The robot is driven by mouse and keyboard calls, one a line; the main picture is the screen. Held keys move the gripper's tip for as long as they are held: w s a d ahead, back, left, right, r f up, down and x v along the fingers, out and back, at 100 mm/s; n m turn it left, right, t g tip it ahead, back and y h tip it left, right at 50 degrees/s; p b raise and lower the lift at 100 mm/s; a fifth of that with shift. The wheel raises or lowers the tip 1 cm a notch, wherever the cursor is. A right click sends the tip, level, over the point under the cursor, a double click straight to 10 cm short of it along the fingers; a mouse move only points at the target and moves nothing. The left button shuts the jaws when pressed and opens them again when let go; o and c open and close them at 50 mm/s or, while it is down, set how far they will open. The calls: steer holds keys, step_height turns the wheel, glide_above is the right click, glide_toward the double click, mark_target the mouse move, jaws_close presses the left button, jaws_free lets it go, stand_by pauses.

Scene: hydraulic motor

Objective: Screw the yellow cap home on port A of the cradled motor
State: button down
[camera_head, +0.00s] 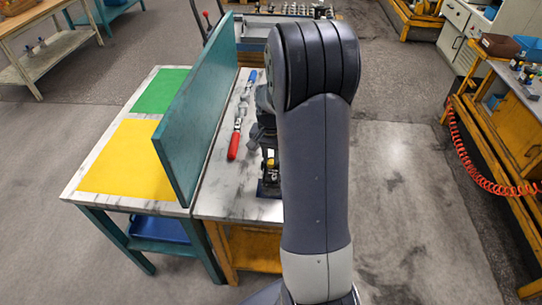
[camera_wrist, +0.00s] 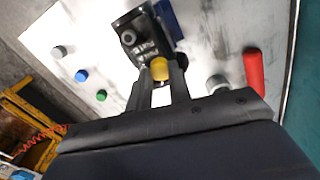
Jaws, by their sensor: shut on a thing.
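The yellow cap (camera_wrist: 160,69) is between the fingertips of my gripper (camera_wrist: 161,73) in the wrist view. My gripper is shut on it. The dark motor (camera_wrist: 130,22) lies just beyond the cap, with a round grey fitting on its upper face and pale lettering on its body. The cap is right at the motor's near side; I cannot tell if it is seated on a port or how far. In the head view a bit of yellow (camera_head: 270,163) shows beside my arm, which hides most of the motor and my gripper.
On the bench, grey (camera_wrist: 60,51), blue (camera_wrist: 82,76) and green (camera_wrist: 101,95) caps stand left of the motor in the wrist view. A red-handled tool (camera_wrist: 253,70) lies right.

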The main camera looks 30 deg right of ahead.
steer(key=c, duration=1.5)
jaws_free()
steer(key=n, duration=1)
steer(key=shift+c, duration=0.6)
